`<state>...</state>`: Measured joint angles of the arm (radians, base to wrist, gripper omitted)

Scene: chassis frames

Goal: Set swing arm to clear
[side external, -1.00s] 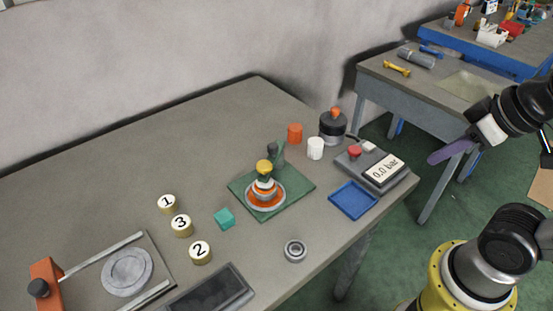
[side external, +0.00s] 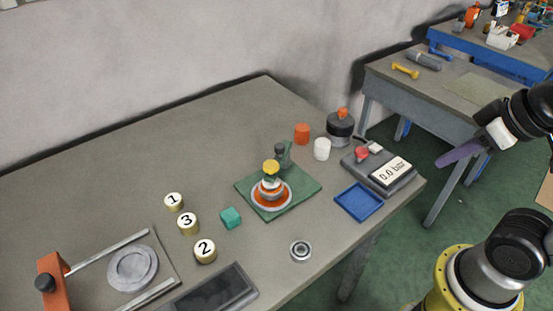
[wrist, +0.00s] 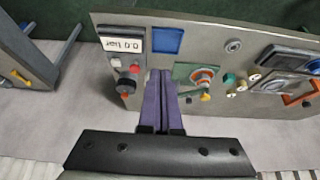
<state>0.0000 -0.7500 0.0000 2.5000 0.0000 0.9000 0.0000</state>
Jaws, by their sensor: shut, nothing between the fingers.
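A fixture on a green base plate (side external: 305,188) stands in the middle of the bench. It has a dark grey-green post (side external: 281,153) at the back and a yellow knob (side external: 270,166) above an orange and white stack on a round dish (side external: 271,205). I take the knobbed part as the swing arm, over the stack; the link to the post is hard to make out. The fixture also shows in the wrist view, right of my fingers. My gripper (side external: 440,163), with purple fingers, is shut and empty, off the bench's right side, far from the fixture. Its fingers (wrist: 165,72) also show in the wrist view.
A gauge box (side external: 380,172) reading 0.0 bar, a blue tray (side external: 359,201), a white cylinder (side external: 322,149), an orange cylinder (side external: 302,133) and a dark knobbed pot (side external: 340,127) stand right of the fixture. A teal cube (side external: 231,217), numbered discs (side external: 188,223) and a bearing ring (side external: 300,250) lie nearer.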

